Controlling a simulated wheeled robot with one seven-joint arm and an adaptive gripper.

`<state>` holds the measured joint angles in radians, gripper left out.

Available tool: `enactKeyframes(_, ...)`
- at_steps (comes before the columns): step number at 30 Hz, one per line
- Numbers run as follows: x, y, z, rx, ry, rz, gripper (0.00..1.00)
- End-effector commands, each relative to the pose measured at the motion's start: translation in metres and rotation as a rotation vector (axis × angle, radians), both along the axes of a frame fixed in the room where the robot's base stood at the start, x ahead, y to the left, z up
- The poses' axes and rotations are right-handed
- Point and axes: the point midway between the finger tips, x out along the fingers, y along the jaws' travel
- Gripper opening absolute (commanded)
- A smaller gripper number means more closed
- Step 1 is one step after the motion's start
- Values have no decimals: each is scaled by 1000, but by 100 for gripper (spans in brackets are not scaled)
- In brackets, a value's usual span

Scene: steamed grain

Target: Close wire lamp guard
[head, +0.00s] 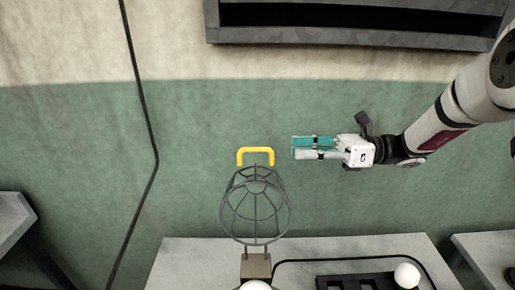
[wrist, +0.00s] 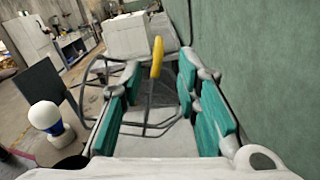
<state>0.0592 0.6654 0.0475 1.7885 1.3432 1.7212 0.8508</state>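The grey wire lamp guard (head: 255,207) is a round cage standing up from a brown bracket (head: 256,267), in the lower middle of the head view. A white bulb (head: 256,286) shows below it, outside the cage, cut by the picture's edge. A yellow U-shaped handle (head: 255,151) is at the guard's top end. My gripper (head: 293,147) is right of the handle, apart from it, pointing left. In the wrist view its teal-padded fingers (wrist: 158,92) are open and empty. The yellow handle (wrist: 157,57) shows ahead between them, with the guard's wires (wrist: 98,68) around it.
A pale worktop (head: 190,262) lies below, with a dark tray (head: 343,281) and a second white bulb (head: 407,275) at right. A green-and-cream wall (head: 330,110) stands behind, with a grey frame (head: 350,32) above. Space between gripper and handle looks clear.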

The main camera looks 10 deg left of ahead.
Motion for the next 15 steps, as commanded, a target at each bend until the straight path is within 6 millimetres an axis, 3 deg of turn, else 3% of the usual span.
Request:
enactKeyframes(9, -18, 62, 1, 0, 0, 4, 30)
enactKeyframes(15, -25, 91, 1, -1, -1, 3, 30)
